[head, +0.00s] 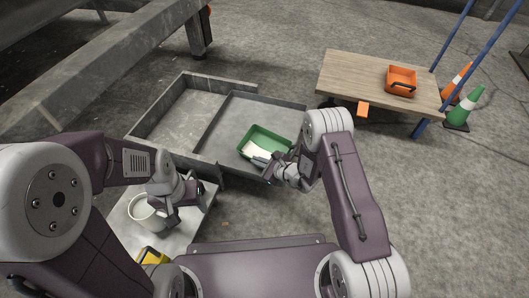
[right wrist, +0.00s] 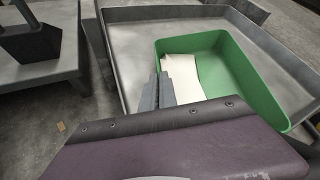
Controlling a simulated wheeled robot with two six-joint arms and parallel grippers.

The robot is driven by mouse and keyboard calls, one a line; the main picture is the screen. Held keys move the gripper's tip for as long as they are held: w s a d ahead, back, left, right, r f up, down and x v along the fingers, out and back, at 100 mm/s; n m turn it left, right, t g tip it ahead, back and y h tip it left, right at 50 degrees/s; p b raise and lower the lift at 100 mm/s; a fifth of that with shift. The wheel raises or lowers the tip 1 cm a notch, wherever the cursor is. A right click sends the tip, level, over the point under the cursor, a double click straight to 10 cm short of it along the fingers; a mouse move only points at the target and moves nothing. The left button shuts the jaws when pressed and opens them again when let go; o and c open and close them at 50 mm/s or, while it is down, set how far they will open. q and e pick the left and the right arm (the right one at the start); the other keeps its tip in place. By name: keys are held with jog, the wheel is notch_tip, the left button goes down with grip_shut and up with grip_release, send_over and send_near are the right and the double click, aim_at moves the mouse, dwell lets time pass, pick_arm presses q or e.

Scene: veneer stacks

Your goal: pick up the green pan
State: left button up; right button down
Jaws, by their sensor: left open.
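The green pan (head: 277,136) stands in the right compartment of a grey metal tray, near its front edge. A white sheet-like piece (head: 257,150) lies inside the pan. My left gripper (head: 172,212) is open, beside the white bucket (head: 146,214) at lower left.
The grey tray (head: 188,92) has raised walls and a divider; its left compartment is empty. A yellow object (head: 153,256) lies near the bucket. A wooden-topped cart (head: 350,75) with an orange bin (head: 401,79) stands at right, by traffic cones (head: 460,105).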

notch_tip(320, 180, up, 4)
jog(key=p, duration=0.4)
jog(key=shift+r, duration=0.25)
jog(key=d+r+p, duration=0.6)
jog(key=d+p, duration=0.1)
jog(key=d, duration=0.4)
jog(key=shift+d+r+p, duration=0.25)
jog(key=shift+d+p, duration=0.05)
jog(key=shift+d, duration=0.05)
